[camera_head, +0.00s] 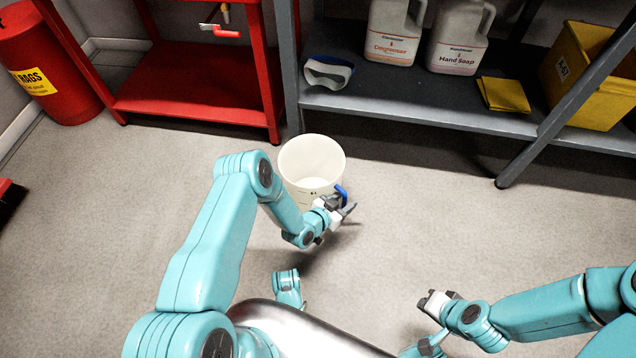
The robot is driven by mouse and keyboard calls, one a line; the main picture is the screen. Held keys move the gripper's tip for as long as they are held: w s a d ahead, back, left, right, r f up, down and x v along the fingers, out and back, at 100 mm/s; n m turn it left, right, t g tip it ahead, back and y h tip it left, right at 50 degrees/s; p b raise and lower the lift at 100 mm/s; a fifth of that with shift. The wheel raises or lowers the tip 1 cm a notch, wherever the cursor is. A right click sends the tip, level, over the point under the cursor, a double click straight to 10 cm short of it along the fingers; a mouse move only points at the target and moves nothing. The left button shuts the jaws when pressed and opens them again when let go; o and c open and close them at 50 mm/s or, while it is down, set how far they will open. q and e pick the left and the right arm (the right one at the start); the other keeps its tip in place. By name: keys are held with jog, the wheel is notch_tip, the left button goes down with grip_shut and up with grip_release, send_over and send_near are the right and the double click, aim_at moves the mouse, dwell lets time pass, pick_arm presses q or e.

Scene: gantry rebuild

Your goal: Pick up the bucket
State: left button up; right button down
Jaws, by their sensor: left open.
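The bucket (312,152) is white or cream, open at the top, and stands upright on the floor near the picture's middle. A blue part (342,191), perhaps the handle grip, shows at its lower right side. My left gripper (345,207) is open at the bucket's near right side, close to the blue part. I cannot tell whether its fingers touch the blue part or the bucket. My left wrist hides part of the bucket's lower side. My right gripper (428,301) is low at the right, apart from the bucket, and its jaw gap is unclear.
A grey shelf (410,100) behind holds two jugs (393,35), a yellow cloth (503,95), a yellow bin (585,75) and a grey-white object (328,72). A red stand (190,85) and red rags can (45,65) are at left. Floor right of the bucket is clear.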

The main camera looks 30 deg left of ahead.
pick_arm(q)
jog(key=shift+w, duration=0.1)
jog(key=shift+r, duration=0.1)
grip_shut()
jog(key=shift+r, duration=0.15)
